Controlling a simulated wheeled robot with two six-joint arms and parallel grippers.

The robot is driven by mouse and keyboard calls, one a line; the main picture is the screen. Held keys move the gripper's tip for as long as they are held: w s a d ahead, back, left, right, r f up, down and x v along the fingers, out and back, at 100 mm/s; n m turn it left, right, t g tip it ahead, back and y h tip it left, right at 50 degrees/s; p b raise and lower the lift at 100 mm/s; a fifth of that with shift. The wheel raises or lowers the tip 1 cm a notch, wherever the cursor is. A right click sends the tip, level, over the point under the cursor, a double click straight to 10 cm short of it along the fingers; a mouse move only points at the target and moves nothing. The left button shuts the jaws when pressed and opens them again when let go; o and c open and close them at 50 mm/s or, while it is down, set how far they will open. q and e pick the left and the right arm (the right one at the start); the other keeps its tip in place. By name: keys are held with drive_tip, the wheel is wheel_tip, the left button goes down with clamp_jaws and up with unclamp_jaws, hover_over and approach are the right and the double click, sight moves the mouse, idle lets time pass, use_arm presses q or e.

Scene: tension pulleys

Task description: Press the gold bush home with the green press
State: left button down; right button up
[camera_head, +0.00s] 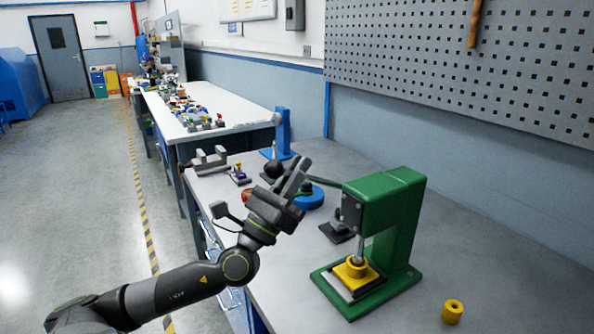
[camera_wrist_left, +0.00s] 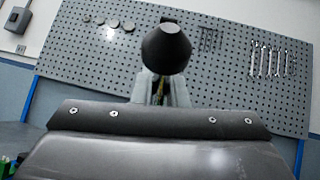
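The green press (camera_head: 403,225) stands on the grey bench at the right, on a green base. Its dark lever reaches left to a black ball knob (camera_head: 273,169). A gold bush (camera_head: 356,265) sits on a yellow block in the press, directly under the grey ram; whether the ram touches it I cannot tell. My left gripper (camera_head: 296,172) is at the lever's outer end, beside the knob. In the left wrist view the black knob (camera_wrist_left: 166,48) stands before the fingers, with a narrow gap between them; their grip is hidden. My right gripper is not in view.
A loose yellow cylinder with a hole (camera_head: 453,311) stands right of the press. The bench's front right is mostly clear. A pegboard (camera_head: 460,60) hangs behind.

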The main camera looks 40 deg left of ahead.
use_arm(q)
drive_tip(key=c, duration=1.8)
unclamp_jaws()
drive_tip(key=shift+f, duration=0.25)
drive_tip(key=o, duration=0.3)
drive_tip(key=shift+a+r, duration=0.1)
drive_tip(key=shift+a, duration=0.1)
drive_tip(key=shift+o, duration=0.2)
drive_tip(key=shift+d, duration=0.1)
drive_tip(key=shift+s+f, duration=0.2)
drive_tip(key=b+v, duration=0.5)
drive_tip(key=v, duration=1.2)
drive_tip(key=shift+b, duration=0.3)
